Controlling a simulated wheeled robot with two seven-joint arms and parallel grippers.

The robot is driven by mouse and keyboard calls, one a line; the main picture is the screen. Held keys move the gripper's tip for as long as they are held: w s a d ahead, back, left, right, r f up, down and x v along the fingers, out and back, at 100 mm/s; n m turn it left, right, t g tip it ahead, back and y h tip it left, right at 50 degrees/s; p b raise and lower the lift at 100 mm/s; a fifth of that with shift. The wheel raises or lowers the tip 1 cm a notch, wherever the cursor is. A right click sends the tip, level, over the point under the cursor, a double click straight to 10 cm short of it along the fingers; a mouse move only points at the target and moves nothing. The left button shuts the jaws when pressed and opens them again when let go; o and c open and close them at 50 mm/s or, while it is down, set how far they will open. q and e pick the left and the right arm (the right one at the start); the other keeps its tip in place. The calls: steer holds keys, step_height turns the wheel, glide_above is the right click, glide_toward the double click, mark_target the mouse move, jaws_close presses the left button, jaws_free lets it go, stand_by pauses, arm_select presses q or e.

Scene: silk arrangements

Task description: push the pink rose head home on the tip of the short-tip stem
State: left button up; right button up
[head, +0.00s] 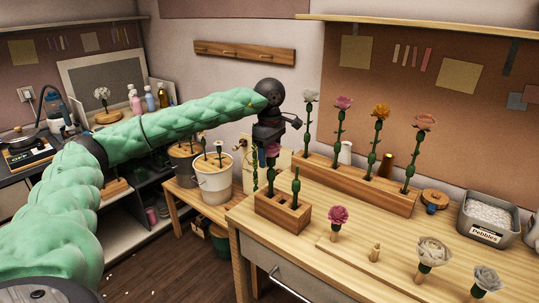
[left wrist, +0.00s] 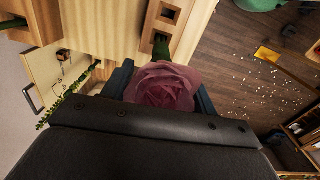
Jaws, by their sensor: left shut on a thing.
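My left gripper (head: 270,153) points down over the small wooden stem block (head: 283,213) at the table's left corner. It is shut on a dusky pink rose head, which shows between the blue-grey fingers in the left wrist view (left wrist: 163,88). A green stem (head: 270,183) stands upright in the block directly beneath the rose. In the left wrist view the stem's green (left wrist: 161,45) shows at the rose's edge, beside the block's square holes. The rose hides the stem tip, so I cannot tell how far the two are joined. My right gripper is not in view.
Another green stem (head: 296,187) stands in the same block, close by. A brighter pink rose (head: 338,214) sits on a wooden peg to the right. A long rack (head: 345,185) of several flowers stands behind. A white pot (head: 213,178) is at the left.

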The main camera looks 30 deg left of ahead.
arm_select(q)
steer(key=shift+f+b, duration=0.45)
steer(key=shift+f, duration=0.25)
stand_by(0.6)
steer(key=o, duration=1.4)
steer(key=shift+o, duration=0.7)
steer(key=shift+o, duration=1.4)
